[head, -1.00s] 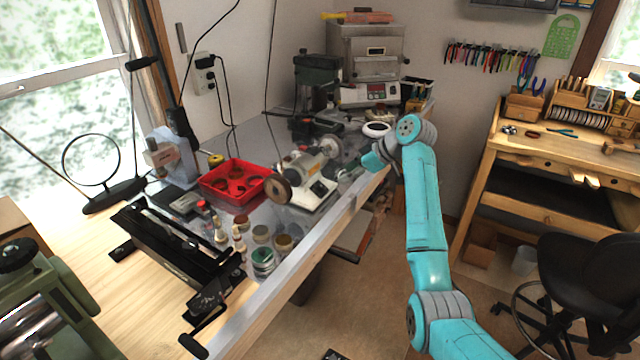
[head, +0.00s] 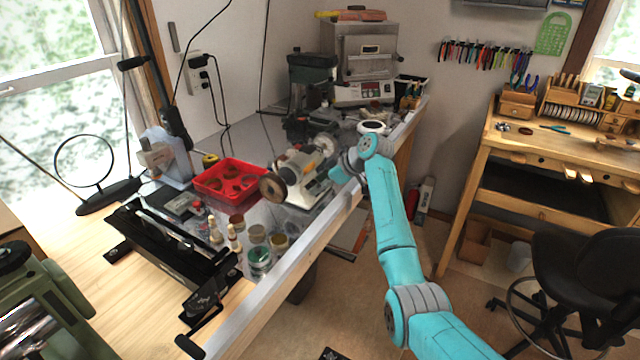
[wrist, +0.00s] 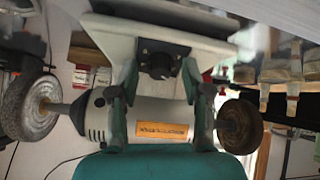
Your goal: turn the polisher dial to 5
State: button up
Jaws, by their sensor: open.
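The polisher (head: 303,168) is a bench motor with a round wheel at each end, standing near the front edge of the metal bench. In the wrist view the polisher (wrist: 155,117) appears upside down, with its pale base at the top. Its black dial (wrist: 158,62) sits on a dark panel on the base; its numbers and pointer setting are too small to read. My gripper (wrist: 160,75) is open, its two teal fingers on either side of the dial. I cannot tell whether they touch it. In the head view my gripper (head: 343,168) is at the polisher's right side.
A red tray (head: 228,180) and several jars (head: 259,258) stand left of and in front of the polisher. A white round object (head: 372,127) and a small kiln (head: 362,62) are behind.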

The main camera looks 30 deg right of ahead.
grip_shut()
jog(key=shift+m, duration=0.3)
